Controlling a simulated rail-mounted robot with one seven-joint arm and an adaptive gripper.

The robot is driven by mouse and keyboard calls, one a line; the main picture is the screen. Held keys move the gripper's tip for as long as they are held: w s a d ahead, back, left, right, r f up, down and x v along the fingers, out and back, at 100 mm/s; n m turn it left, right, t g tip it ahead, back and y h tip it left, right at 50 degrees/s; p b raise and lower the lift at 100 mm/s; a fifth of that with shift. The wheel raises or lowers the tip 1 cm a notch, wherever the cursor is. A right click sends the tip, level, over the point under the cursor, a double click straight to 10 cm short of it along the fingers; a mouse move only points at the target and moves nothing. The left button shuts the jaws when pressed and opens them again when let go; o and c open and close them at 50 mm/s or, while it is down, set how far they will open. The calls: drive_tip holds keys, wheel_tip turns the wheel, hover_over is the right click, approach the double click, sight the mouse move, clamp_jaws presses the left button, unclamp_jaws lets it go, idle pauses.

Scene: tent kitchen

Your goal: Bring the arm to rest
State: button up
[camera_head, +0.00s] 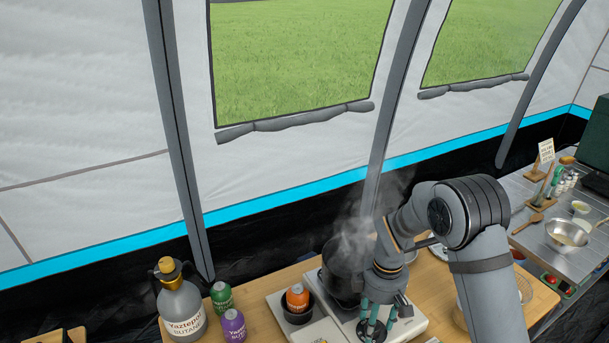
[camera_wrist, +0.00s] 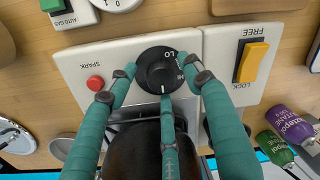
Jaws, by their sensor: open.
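My gripper (camera_head: 375,328) has teal fingers and hangs low over the camping stove (camera_head: 408,328) in the head view. In the wrist view my gripper (camera_wrist: 161,80) is open, with its fingers spread around the black control knob (camera_wrist: 158,72). The middle finger reaches up to the knob's lower edge. I cannot tell whether any finger touches the knob. Nothing is held. The stove's white front panel (camera_wrist: 75,58) carries a red spark button (camera_wrist: 95,83). A yellow lock lever (camera_wrist: 252,62) is on the panel to the right.
A steaming dark pot (camera_head: 340,270) stands on the stove, close beside my gripper. An orange canister (camera_head: 297,297) sits in a dark bowl to the left. A butane bottle (camera_head: 182,305), a green can (camera_head: 222,297) and a purple can (camera_head: 233,325) stand further left. A metal counter (camera_head: 535,238) holds a bowl (camera_head: 568,233).

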drive_tip(key=m+b, duration=0.2)
drive_tip(key=m, duration=0.1)
drive_tip(key=m+b, duration=0.1)
drive_tip(key=shift+f+m, duration=0.3)
drive_tip(key=m+b, duration=0.3)
drive_tip(key=m, duration=0.1)
drive_tip(key=m+b, duration=0.2)
drive_tip(key=m, duration=0.2)
drive_tip(key=shift+s+a+m+t, duration=0.1)
drive_tip(key=shift+m+t, duration=0.2)
drive_tip(key=shift+m, duration=0.1)
drive_tip(key=m+b, duration=0.3)
drive_tip(key=m, duration=0.1)
wheel_tip(320, 180, up, 12)
drive_tip(key=m, duration=0.1)
wheel_tip(320, 180, down, 12)
drive_tip(key=shift+s+r+p, duration=0.15)
drive_tip(key=shift+r+p, duration=0.1)
drive_tip(key=shift+p, duration=0.15)
wheel_tip(320, 180, up, 4)
drive_tip(key=shift+f+b, duration=0.1)
drive_tip(key=shift+b, duration=0.2)
drive_tip(key=shift+r, duration=0.6)
